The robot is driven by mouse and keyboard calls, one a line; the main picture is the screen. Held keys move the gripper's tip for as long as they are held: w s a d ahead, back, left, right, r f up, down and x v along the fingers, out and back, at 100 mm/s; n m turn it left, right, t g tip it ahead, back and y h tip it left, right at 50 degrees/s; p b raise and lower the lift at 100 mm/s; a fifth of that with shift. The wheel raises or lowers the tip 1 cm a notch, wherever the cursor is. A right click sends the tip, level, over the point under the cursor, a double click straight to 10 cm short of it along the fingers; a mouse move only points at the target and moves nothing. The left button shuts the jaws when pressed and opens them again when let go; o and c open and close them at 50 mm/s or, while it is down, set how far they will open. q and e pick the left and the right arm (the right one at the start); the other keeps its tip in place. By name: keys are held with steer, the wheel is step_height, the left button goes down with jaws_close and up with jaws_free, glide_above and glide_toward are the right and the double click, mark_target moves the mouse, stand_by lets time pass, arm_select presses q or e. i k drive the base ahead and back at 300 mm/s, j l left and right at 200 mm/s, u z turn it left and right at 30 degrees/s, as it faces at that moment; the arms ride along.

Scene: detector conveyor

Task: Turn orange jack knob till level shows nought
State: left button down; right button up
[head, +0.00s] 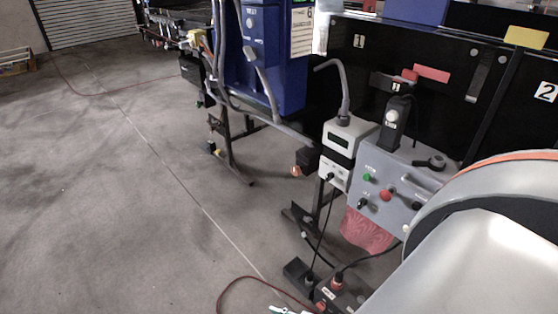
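A small orange-brown round part (296,171), which may be the orange jack knob, shows low beside a black block (308,160) under the conveyor frame. It is too small to tell its angle. A light grey box with a dark display (341,140) stands to its right; no reading can be made out, and I cannot tell whether it is the level. Neither of my grippers is in view. Part of my own arm, pale with an orange band, fills the lower right.
A grey control panel (403,196) with green and red buttons stands at right, before black panels marked 1 and 2. A blue cabinet (270,60) stands behind. Black feet (298,271) and a red cable (235,283) lie on the floor. Open grey floor (110,190) spreads left.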

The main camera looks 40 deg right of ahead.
mark_target(295, 170)
steer(key=i+z, duration=0.2)
steer(key=i, duration=0.2)
steer(key=i+j+z, duration=0.25)
steer(key=i, duration=0.15)
steer(key=i+j+z, duration=0.2)
steer(key=i, duration=0.2)
steer(key=i+j+z, duration=0.25)
steer(key=i+z, duration=0.15)
steer(key=i+j+z, duration=0.8)
steer(key=k+j, duration=0.1)
